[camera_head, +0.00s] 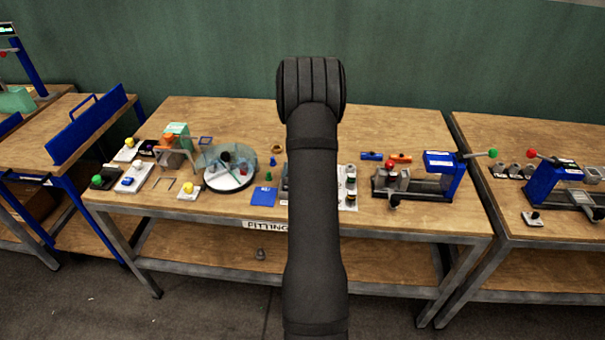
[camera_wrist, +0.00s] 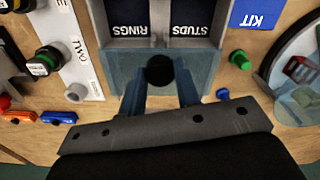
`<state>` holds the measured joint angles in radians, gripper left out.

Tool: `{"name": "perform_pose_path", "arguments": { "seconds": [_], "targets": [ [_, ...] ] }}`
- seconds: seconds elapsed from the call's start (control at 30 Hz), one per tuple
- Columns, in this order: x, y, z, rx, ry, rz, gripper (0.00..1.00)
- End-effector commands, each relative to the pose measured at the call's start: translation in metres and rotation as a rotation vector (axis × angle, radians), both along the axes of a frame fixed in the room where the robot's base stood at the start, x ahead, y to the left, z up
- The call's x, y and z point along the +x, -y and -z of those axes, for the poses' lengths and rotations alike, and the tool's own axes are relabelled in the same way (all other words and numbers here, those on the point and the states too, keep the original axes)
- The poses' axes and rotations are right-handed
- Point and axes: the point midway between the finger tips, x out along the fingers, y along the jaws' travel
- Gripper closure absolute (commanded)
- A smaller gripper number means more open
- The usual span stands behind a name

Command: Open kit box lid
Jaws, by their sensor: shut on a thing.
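In the wrist view, the kit box (camera_wrist: 112,58) is a grey bin whose compartments carry the labels RINGS (camera_wrist: 131,30) and STUDS (camera_wrist: 187,29). A round black knob (camera_wrist: 160,67) sits at the middle of its near edge. My gripper (camera_wrist: 160,82) is shut on this knob, one blue-grey finger on each side. The knob seems to belong to the lid, but the lid's outline and angle are not clear. In the head view my dark arm hides most of the box and the whole gripper.
A blue KIT card (camera_wrist: 255,12) lies beside the box. A green peg (camera_wrist: 239,59) and a clear-domed round tray (camera_wrist: 298,65) stand to the right. A white panel with buttons (camera_wrist: 83,65) is on the left. In the head view, a blue press (camera_head: 440,175) stands further right.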

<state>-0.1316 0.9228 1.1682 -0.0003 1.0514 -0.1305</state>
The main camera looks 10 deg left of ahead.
Motion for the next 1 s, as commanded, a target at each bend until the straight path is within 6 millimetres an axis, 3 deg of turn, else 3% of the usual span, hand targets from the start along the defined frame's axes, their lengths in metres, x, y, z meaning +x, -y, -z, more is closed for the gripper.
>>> {"name": "perform_pose_path", "arguments": {
  "seconds": [0.13,0.47,0.5,0.57,0.87,1.0],
  "targets": [
    [0.011,0.0,0.0,0.001,0.002,0.0,1.0],
    [0.012,0.0,0.0,0.001,0.002,0.0,1.0],
    [0.012,0.0,0.0,0.001,0.002,0.0,0.63],
    [0.012,0.0,0.0,0.001,0.002,0.0,0.51],
    [0.012,0.0,-0.001,0.0,0.001,0.0,0.48],
    [0.012,0.0,-0.012,0.001,0.004,0.0,0.48]
  ]
}}
